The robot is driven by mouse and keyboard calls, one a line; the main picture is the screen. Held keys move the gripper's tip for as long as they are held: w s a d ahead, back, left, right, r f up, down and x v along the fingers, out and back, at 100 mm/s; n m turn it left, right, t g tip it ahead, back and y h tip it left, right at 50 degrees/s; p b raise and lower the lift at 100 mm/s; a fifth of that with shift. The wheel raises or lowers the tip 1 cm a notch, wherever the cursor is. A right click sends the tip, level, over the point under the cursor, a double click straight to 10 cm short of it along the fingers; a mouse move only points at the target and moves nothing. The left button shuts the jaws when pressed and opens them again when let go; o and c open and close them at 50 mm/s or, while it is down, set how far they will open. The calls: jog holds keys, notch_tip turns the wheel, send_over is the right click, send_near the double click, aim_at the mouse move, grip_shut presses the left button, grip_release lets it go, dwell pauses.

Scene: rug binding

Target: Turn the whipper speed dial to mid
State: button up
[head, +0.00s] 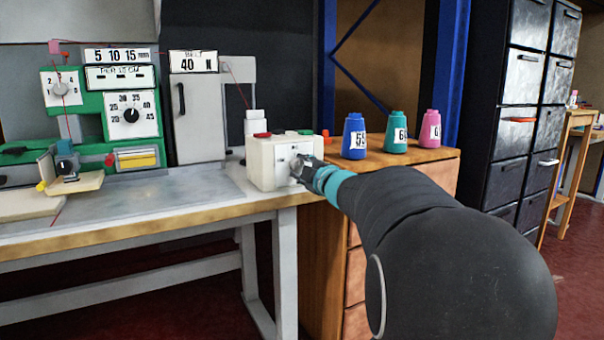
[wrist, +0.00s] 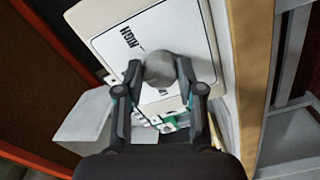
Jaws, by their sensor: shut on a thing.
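A white control box (head: 267,160) stands at the right end of the workbench, with red and green buttons on its top. My gripper (head: 300,166) reaches its front face from the right. In the wrist view the box's white face (wrist: 178,28) carries printed labels; one reads like "HIGH". A grey round dial (wrist: 159,68) sits on that face, and my gripper (wrist: 160,72) is shut on it, a finger on each side. The dial's pointer and part of the scale are hidden by the fingers, so its setting cannot be told.
A green machine (head: 100,110) with other dials stands at the left of the bench (head: 130,232). Blue, teal and pink thread cones (head: 354,138) stand on a wooden cabinet (head: 440,158) just right of the box. Dark drawers (head: 515,100) stand further right.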

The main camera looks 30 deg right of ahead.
dwell(0.4)
jog(key=o, duration=1.1)
jog(key=shift+o, duration=0.2)
jog(key=s, duration=1.2)
jog(key=shift+d, duration=0.15)
